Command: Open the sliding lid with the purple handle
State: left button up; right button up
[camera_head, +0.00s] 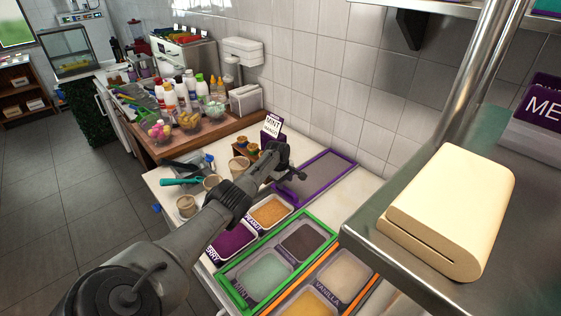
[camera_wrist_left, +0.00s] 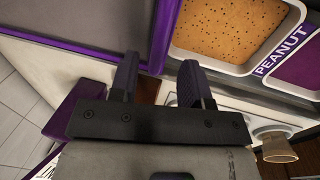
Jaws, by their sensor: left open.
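The sliding lid (camera_head: 325,172) is a grey panel in a purple frame, at the far end of the topping counter against the tiled wall. In the left wrist view the lid (camera_wrist_left: 85,18) fills the upper left, with its purple edge (camera_wrist_left: 163,35) running down to the fingers. My left gripper (camera_head: 298,174) is at the near left edge of the lid in the head view. In the left wrist view its fingers (camera_wrist_left: 158,66) are apart with nothing held between them. My right gripper is not in view.
Tubs of peanut (camera_head: 270,211) and berry (camera_head: 232,242) topping lie open beside the lid. A green-framed section (camera_head: 236,296) is nearer. A sign (camera_head: 272,126) and small cups (camera_head: 187,206) stand close to my arm. A steel shelf (camera_head: 400,262) with a cream box (camera_head: 450,205) overhangs right.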

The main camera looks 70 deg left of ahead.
pick_arm(q)
notch_tip(320, 180, up, 10)
jog(key=s+p, duration=0.2)
jog(key=shift+d+p, duration=0.3)
jog(key=shift+p, duration=0.1)
dwell(0.4)
